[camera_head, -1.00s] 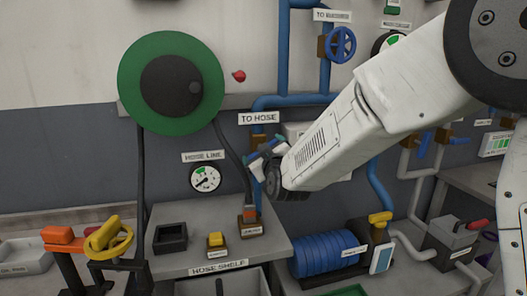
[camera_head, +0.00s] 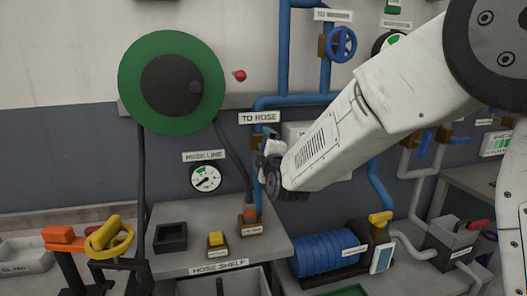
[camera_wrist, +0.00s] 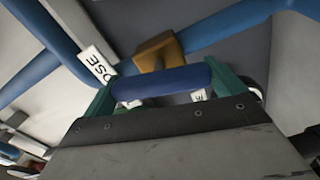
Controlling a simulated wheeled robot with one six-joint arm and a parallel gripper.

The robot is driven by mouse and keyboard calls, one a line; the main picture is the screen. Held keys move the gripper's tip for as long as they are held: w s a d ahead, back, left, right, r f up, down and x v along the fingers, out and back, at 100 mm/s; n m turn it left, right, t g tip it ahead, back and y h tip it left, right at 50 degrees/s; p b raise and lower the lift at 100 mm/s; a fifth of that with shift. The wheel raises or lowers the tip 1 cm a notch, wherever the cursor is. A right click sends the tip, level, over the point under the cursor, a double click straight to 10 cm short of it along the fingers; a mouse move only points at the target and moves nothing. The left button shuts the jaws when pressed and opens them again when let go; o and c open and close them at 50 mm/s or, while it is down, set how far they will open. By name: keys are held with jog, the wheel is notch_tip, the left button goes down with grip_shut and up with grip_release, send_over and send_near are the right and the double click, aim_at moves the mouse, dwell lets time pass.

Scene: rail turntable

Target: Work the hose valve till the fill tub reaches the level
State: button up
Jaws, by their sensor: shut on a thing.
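My gripper (camera_head: 268,143) is at the hose valve under the "TO HOSE" label (camera_head: 259,118). In the wrist view my gripper (camera_wrist: 160,88) has its green fingers at both ends of the blue valve lever (camera_wrist: 162,82), shut on it. Behind the lever is the brown valve body (camera_wrist: 157,52) on a blue pipe (camera_wrist: 225,35). In the head view my wrist hides most of the valve. The hose line gauge (camera_head: 206,178) is on the wall at lower left of the valve. I cannot make out a fill tub or its level for certain.
A green hose reel (camera_head: 171,83) hangs on the wall at left. A blue ribbed motor (camera_head: 325,255) stands right of the shelf.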

jog(key=shift+n, duration=0.4)
jog(key=o, duration=0.6)
jog(key=shift+v, duration=3.95)
